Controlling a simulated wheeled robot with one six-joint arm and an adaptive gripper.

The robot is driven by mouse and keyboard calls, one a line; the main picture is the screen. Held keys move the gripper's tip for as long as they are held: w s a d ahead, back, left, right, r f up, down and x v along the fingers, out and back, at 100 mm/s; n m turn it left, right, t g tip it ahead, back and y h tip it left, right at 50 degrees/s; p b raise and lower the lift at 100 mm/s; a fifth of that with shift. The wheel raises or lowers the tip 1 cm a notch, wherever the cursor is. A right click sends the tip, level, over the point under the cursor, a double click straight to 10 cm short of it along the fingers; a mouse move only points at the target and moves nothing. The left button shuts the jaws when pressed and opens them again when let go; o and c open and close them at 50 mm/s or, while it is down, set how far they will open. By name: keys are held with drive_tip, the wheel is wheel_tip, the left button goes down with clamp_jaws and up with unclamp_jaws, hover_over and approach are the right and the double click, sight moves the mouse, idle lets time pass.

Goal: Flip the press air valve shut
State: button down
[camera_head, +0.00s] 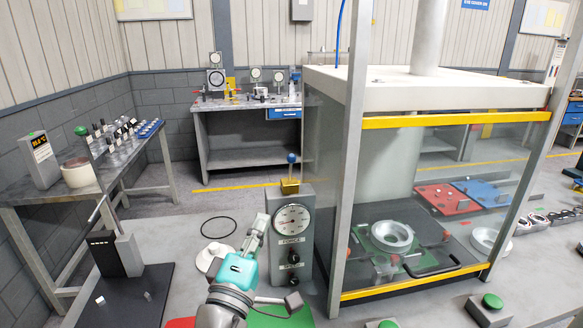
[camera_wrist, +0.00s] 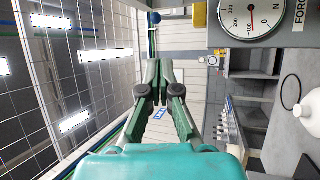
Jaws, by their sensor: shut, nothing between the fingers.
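The press air valve has a brass-yellow body (camera_head: 290,187) on top of the grey gauge box (camera_head: 306,205). Its lever stands upright and ends in a blue ball knob (camera_head: 292,158). In the wrist view, turned sideways, the brass body (camera_wrist: 200,15) and the blue knob (camera_wrist: 155,18) show at the top edge. My gripper (camera_head: 262,218) is at the left side of the gauge box, lower in the picture than the lever. In the wrist view its fingertips (camera_wrist: 159,68) are together and empty, apart from the valve.
The glass-walled press (camera_head: 355,120) stands just right of the gauge box. A white bottle (camera_wrist: 307,112) and a black ring (camera_head: 218,227) are on the table left of the box. A dark stand (camera_head: 117,255) is farther left. The space above the knob looks clear.

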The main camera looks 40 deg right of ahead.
sight(288, 160)
drive_tip(key=shift+d+r+g, duration=0.25)
drive_tip(key=shift+r+g, duration=0.05)
drive_tip(key=shift+r, duration=0.05)
drive_tip(key=shift+d, duration=0.1)
drive_tip(key=x, duration=1.3)
drive_tip(key=shift+w+d+r, duration=0.15)
drive_tip(key=shift+d+r, duration=0.15)
drive_tip(key=shift+w+d+r+y, duration=0.15)
drive_tip(key=shift+w+r+y, duration=0.1)
drive_tip(key=shift+r+y, duration=0.15)
drive_tip(key=shift+w+d+r+n+g+y, duration=0.3)
drive_tip(key=shift+w+d+n+y, duration=0.1)
drive_tip(key=shift+w+y, duration=0.2)
drive_tip(key=shift+w+d+r+n+g+y, duration=0.3)
drive_tip(key=shift+w+d+n+y, duration=0.1)
drive_tip(key=shift+w+y, duration=0.15)
drive_tip(key=shift+w+d+r+n+g+y, duration=0.2)
drive_tip(key=shift+w+d+n+g+y, duration=0.15)
drive_tip(key=shift+w+y, duration=0.25)
